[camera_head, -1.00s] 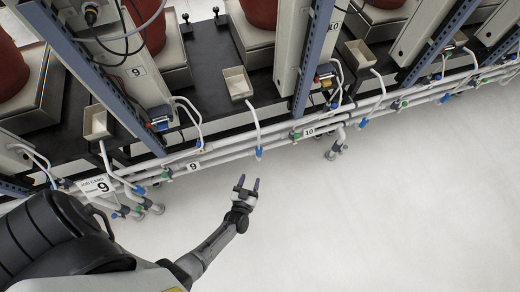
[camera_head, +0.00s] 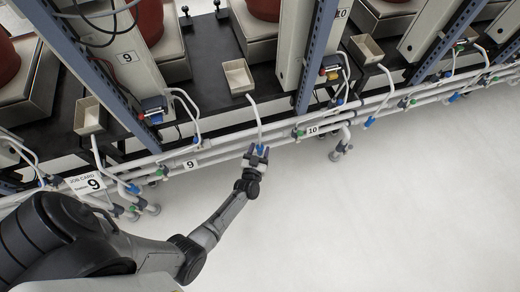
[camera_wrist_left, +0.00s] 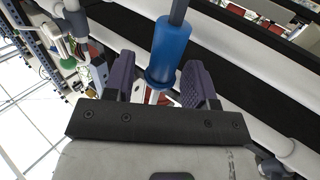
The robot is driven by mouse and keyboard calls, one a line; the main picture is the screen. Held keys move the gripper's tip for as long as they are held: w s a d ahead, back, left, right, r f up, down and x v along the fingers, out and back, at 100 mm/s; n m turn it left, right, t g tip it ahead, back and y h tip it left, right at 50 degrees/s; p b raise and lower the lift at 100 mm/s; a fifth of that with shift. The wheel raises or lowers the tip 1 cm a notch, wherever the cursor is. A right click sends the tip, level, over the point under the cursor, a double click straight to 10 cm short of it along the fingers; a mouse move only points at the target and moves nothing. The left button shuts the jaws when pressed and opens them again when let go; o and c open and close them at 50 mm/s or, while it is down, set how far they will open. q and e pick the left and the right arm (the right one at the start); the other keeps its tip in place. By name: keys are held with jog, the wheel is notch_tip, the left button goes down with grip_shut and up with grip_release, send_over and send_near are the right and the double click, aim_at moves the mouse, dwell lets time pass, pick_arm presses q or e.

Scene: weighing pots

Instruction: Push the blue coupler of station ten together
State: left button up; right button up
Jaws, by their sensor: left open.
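The blue coupler (camera_head: 261,148) sits at the lower end of a white hose (camera_head: 256,118), at the pipes left of the tag 10 (camera_head: 312,130). My left gripper (camera_head: 256,152) is at it, with its purple fingers pointing to the pipes. In the left wrist view the coupler (camera_wrist_left: 170,48) is a blue sleeve with a flange, and a pale stem shows below it. The open fingers (camera_wrist_left: 160,84) stand on either side of its lower end, with gaps visible. Whether the coupler's halves are apart is unclear. My right gripper is not in view.
White pipes (camera_head: 220,150) run along the bench front, with other blue and green fittings on them. A tag 9 (camera_head: 190,164) is left of the gripper. A cream tray (camera_head: 237,76) stands above the hose. The pale floor (camera_head: 400,220) is clear.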

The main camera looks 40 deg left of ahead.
pick_arm(q)
jog(key=shift+w+a, duration=0.3)
jog(key=shift+w, duration=0.15)
grip_shut()
dwell(0.3)
